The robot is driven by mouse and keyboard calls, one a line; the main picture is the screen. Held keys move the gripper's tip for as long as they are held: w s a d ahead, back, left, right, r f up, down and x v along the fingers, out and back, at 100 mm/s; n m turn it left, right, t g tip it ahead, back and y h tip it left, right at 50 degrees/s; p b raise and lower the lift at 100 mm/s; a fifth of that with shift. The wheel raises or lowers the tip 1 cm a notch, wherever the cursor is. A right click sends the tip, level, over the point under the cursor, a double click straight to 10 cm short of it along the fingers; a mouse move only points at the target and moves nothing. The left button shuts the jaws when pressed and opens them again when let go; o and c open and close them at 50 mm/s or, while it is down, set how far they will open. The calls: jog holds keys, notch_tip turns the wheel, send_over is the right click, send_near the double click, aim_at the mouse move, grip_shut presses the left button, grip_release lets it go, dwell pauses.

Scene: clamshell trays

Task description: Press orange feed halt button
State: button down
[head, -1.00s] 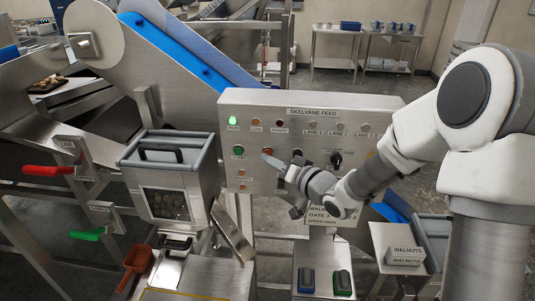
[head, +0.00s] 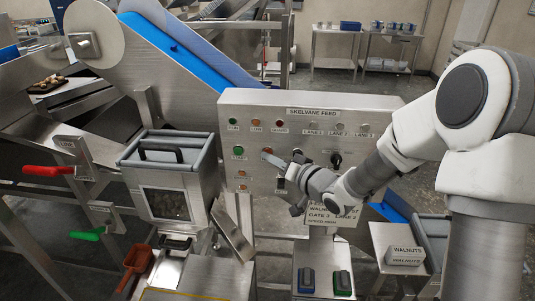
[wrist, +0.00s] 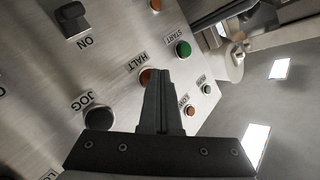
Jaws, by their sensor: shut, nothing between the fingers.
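The button also shows in the head view (head: 267,150), just above my fingertips. My gripper (wrist: 159,74) is shut and empty, its fingertips at the button and covering part of it in the wrist view. I cannot tell how deep the button is pressed. The green START button (wrist: 183,48) is beside it, and the black JOG button (wrist: 99,118) is on the other side. The RUN lamp (head: 233,121) is dark.
A lidded hopper box (head: 170,180) with a window stands left of the panel. A red handle (head: 48,171) and a green handle (head: 87,234) stick out at the left. Blue and green switches (head: 306,280) are below the panel. A walnuts box (head: 405,255) is at lower right.

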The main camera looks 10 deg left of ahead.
jog(key=shift+s, duration=0.8)
jog(key=s+b, duration=0.1)
jog(key=s, duration=0.4)
jog(key=shift+d, duration=0.2)
dwell(0.7)
